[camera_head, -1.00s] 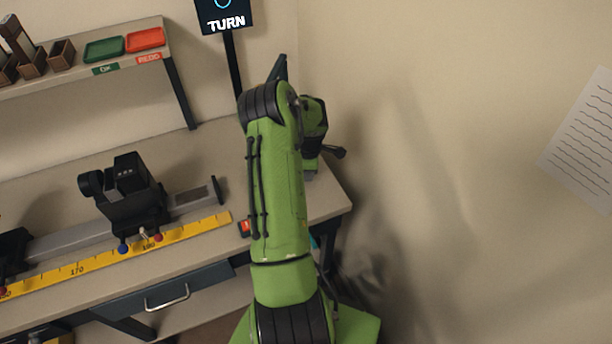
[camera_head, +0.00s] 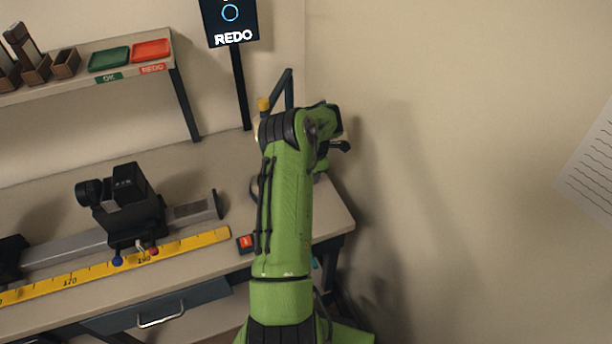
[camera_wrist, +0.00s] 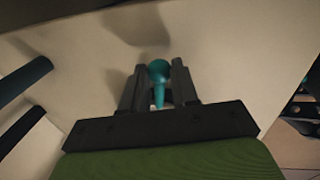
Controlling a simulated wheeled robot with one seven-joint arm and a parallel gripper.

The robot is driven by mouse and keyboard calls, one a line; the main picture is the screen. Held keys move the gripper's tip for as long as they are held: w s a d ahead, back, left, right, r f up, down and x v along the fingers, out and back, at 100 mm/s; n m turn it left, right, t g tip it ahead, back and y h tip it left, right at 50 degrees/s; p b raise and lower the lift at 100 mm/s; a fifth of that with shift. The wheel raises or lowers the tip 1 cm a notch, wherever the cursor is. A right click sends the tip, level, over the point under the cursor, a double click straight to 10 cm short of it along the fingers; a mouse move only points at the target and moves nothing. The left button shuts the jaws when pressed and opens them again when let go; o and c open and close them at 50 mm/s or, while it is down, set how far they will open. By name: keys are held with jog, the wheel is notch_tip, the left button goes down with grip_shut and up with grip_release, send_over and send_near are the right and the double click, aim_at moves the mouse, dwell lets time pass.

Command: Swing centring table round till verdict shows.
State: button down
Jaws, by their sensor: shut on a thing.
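The black verdict screen (camera_head: 231,22) on its post reads REDO under a blue ring. In the wrist view my gripper (camera_wrist: 158,72) is shut on a teal knob (camera_wrist: 158,70) with a round head and thin stem. In the head view my green arm hides the gripper and most of what stands at the bench's right end. A dark blue bracket (camera_head: 288,88) and a small orange-yellow piece (camera_head: 264,103) show just behind my arm. I cannot make out the centring table's plate.
A black carriage (camera_head: 130,205) sits on a grey rail behind a yellow scale (camera_head: 195,244). A small red-topped box (camera_head: 246,243) lies near my arm. The shelf holds a green OK tray (camera_head: 109,57) and a red REDO tray (camera_head: 151,49). A wall is close on the right.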

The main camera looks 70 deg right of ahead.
jog(key=shift+w+d, duration=0.1)
jog(key=shift+d, duration=0.15)
dwell(0.3)
jog(key=c, duration=0.9)
grip_release()
jog(key=shift+o, duration=0.2)
notch_tip(320, 180, up, 16)
jog(key=s+a+p, duration=0.1)
jog(key=a+p, duration=0.1)
jog(key=shift+s+f, duration=0.2)
jog(key=shift+s, duration=0.2)
